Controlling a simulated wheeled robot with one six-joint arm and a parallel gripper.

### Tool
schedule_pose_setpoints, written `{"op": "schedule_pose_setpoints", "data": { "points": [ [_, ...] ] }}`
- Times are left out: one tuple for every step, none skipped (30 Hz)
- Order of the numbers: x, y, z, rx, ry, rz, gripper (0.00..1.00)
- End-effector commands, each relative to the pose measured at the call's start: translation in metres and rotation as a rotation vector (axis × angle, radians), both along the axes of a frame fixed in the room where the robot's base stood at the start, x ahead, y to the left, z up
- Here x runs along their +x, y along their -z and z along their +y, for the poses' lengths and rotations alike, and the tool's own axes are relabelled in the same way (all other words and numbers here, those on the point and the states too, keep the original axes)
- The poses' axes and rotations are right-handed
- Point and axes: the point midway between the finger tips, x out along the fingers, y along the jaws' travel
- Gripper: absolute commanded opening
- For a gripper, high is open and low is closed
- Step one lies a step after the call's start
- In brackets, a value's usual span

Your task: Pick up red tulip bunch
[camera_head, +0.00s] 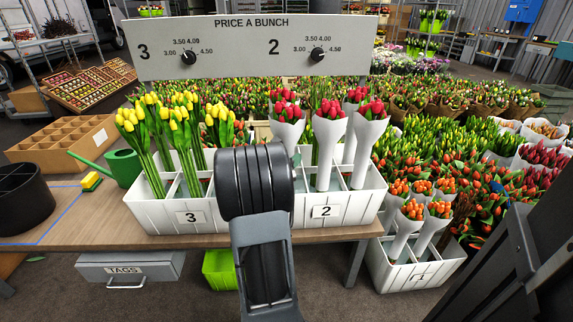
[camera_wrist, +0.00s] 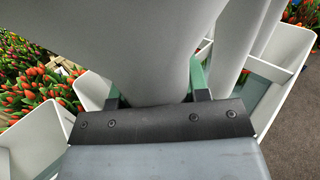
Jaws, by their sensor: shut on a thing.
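Several red tulip bunches in pale paper wraps stand in the white crate (camera_head: 352,211) labelled 2, on the table. The leftmost red bunch (camera_head: 287,108) is partly hidden behind my arm; others stand to its right (camera_head: 328,128). In the wrist view a pale wrap (camera_wrist: 157,70) fills the space between the fingers of my gripper (camera_wrist: 157,86), which is shut on it. The wrap stands among the crate's compartments. Its flowers are outside the wrist view. In the head view my arm hides the fingers.
Yellow tulips (camera_head: 180,112) stand in the crate section labelled 3 (camera_head: 158,218). Wrapped orange bunches (camera_head: 411,211) stand in the low crate labelled 1 (camera_head: 392,273). A price sign (camera_head: 250,65) spans behind the flowers. A green watering can (camera_head: 124,167) and black bucket (camera_head: 23,200) are left.

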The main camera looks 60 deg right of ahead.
Motion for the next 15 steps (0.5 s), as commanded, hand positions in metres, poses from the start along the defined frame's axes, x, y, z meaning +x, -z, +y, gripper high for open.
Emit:
{"op": "schedule_pose_setpoints", "data": {
  "points": [
    [-0.0001,0.0,0.0,0.0,0.0,0.0,0.29],
    [-0.0001,0.0001,0.0,0.0,0.0,0.001,0.26],
    [-0.0001,0.0001,0.0,0.0,0.0,0.001,0.22],
    [-0.0001,0.0001,0.0,0.0,0.0,0.001,0.19],
    [-0.0001,0.0001,0.0,0.0,0.0,0.001,0.16],
    [-0.0001,0.0001,0.0,0.0,0.0,0.001,0.12],
    [-0.0002,0.0001,0.0,0.0,0.0,0.001,0.1],
    [-0.0001,-0.0008,-0.0001,-0.002,0.0,0.0,0.09],
    [-0.0001,-0.0008,-0.0001,-0.002,0.0,0.0,0.09],
    [-0.0001,-0.0007,-0.0001,-0.001,0.0,0.0,0.09],
    [-0.0001,-0.0007,-0.0001,-0.001,0.0,0.0,0.09],
    [-0.0001,-0.0007,-0.0001,-0.001,0.0,0.0,0.09],
    [-0.0001,-0.0011,-0.0001,-0.002,0.0,0.0,0.09],
    [-0.0001,-0.002,-0.0001,-0.002,0.0,0.0,0.09],
    [-0.0001,-0.0043,-0.0001,-0.002,0.001,-0.001,0.09]
  ]
}}
